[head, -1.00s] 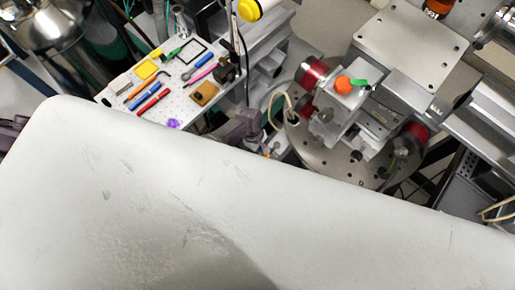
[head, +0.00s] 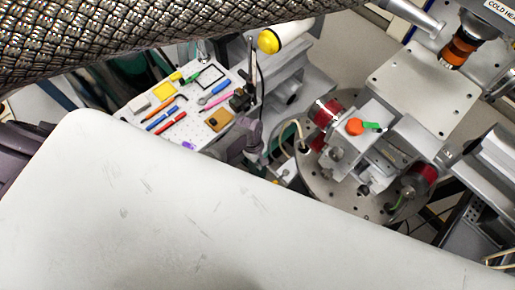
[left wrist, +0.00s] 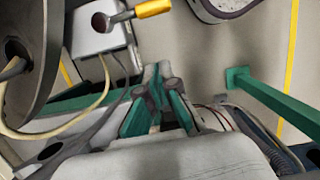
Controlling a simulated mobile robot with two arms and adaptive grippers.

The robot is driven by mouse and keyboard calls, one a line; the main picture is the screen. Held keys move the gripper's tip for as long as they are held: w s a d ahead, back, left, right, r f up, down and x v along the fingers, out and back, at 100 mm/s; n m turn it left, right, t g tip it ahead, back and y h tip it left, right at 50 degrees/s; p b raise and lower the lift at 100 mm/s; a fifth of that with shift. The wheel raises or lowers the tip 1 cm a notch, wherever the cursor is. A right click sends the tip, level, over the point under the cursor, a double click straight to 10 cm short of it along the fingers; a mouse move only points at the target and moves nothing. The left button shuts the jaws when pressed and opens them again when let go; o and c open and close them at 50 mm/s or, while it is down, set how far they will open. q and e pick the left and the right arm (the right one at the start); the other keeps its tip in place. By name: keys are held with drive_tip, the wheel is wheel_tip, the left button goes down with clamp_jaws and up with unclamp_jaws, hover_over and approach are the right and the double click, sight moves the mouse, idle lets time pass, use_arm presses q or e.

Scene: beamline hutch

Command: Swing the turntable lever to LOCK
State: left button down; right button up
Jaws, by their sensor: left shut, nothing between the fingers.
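The turntable (head: 318,185) is a round grey drilled plate at right of centre in the head view. Its dark edge (left wrist: 32,75) fills the left of the left wrist view. A lever with a yellow grip (left wrist: 153,8) and a dark red round end lies over a pale box (left wrist: 95,42) in the wrist view. That box (head: 288,172) appears small beside the turntable in the head view. No LOCK mark is readable. My left gripper (head: 250,140) is left of the turntable. In the wrist view its fingers (left wrist: 158,82) are shut and empty, apart from the lever. My right gripper is out of view.
A white perforated board (head: 195,130) with several coloured tools lies left of the turntable. A yellow-capped cylinder (head: 268,41) is above. Beige cable (left wrist: 60,130) loops by the turntable. A green post (left wrist: 270,98) stands at right in the wrist view, with open floor around it.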

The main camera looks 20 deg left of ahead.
use_arm(q)
drive_tip(key=v, duration=0.4)
drive_tip(key=p+v, duration=0.1)
drive_tip(key=v, duration=0.1)
drive_tip(key=shift+s+d, duration=0.2)
drive_tip(key=shift+s, duration=0.15)
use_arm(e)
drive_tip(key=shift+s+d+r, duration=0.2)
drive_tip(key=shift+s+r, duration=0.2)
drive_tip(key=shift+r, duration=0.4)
use_arm(q)
drive_tip(key=s+a+f+m+y+b, duration=0.1)
drive_tip(key=s+a+f+m+b, duration=0.2)
drive_tip(key=s+f, duration=0.55)
drive_tip(key=s+a+f+m+y+b, duration=0.1)
drive_tip(key=s+a+f+m+b, duration=0.2)
drive_tip(key=s+f, duration=0.6)
drive_tip(key=s+f+m+t+b, duration=0.1)
drive_tip(key=s+f+m, duration=0.3)
drive_tip(key=s, duration=0.4)
drive_tip(key=s+a+f+m+t+b, duration=0.1)
drive_tip(key=s+f+m+b, duration=0.1)
drive_tip(key=s+f+m, duration=0.3)
drive_tip(key=s+m, duration=0.1)
drive_tip(key=s, duration=0.2)
drive_tip(key=shift+s+f+y, duration=0.25)
drive_tip(key=shift+y, duration=0.05)
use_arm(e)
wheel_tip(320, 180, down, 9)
